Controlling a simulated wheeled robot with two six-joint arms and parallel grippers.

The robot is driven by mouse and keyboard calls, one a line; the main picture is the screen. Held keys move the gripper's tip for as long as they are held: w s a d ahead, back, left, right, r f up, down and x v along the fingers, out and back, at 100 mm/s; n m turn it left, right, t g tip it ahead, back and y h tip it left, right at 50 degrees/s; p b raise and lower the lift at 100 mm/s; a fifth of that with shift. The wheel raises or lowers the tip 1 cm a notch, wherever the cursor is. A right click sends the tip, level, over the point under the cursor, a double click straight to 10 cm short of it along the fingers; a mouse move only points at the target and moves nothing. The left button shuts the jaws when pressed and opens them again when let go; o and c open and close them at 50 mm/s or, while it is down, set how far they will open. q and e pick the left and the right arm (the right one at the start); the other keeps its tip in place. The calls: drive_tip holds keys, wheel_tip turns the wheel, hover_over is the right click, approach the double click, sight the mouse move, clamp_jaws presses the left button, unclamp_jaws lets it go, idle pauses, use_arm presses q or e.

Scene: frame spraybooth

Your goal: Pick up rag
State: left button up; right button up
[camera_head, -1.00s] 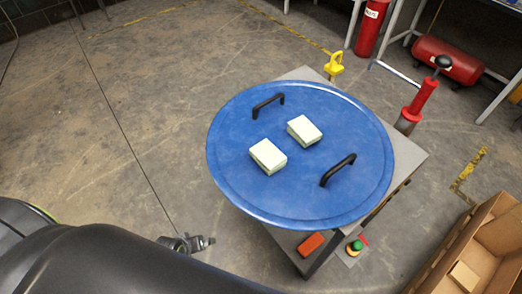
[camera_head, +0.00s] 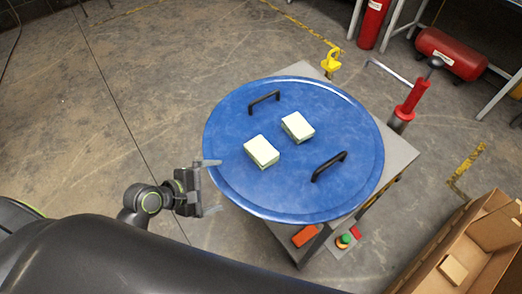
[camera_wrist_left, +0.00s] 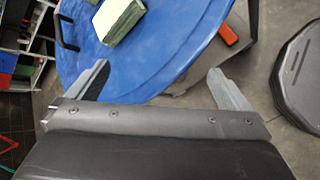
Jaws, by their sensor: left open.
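Two pale cream-and-green folded blocks, which look like the rags, lie on a round blue tray: the left rag (camera_head: 262,151) and the right rag (camera_head: 298,127). The blue tray (camera_head: 230,180) has two black handles and rests on a grey stand. My left gripper (camera_head: 212,187) is open and empty at the tray's left edge, short of the left rag. My right gripper is not in view.
The black handles (camera_head: 264,101) and (camera_head: 329,166) stand up from the tray. A yellow hook-like part (camera_head: 331,62) and a red cylinder with a black knob (camera_head: 411,98) stand behind. A cardboard box (camera_head: 465,250) is at the lower right. Floor at the left is clear.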

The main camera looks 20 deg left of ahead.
sight(260, 150)
use_arm(q)
drive_tip(key=w+n, duration=0.1)
drive_tip(key=n, duration=0.1)
drive_tip(key=w+r+n+t+h, duration=0.1)
drive_tip(key=n, duration=0.1)
drive_tip(key=w+r+n, duration=0.1)
drive_tip(key=n, duration=0.2)
drive_tip(key=shift+w+d+r+t+h, duration=0.1)
drive_tip(key=shift+w+r+t+h, duration=0.05)
drive_tip(key=shift+w+t+h, duration=0.15)
drive_tip(key=shift+w+r+n+t, duration=0.2)
drive_tip(key=shift+w+n, duration=0.05)
drive_tip(key=shift+n, duration=0.35)
drive_tip(key=shift+w+r+n+t, duration=0.15)
drive_tip(key=shift+w+n+t, duration=0.1)
drive_tip(key=shift+n, duration=0.35)
drive_tip(key=shift+w, duration=0.25)
drive_tip(key=shift+n, duration=0.3)
drive_tip(key=x, duration=1)
drive_tip(key=shift+w+d+p, duration=0.1)
drive_tip(key=shift+d+p, duration=0.15)
drive_tip(key=shift+p, duration=0.1)
drive_tip(key=shift+x, duration=3.35)
drive_tip(key=shift+a, duration=0.1)
drive_tip(key=c, duration=0.7)
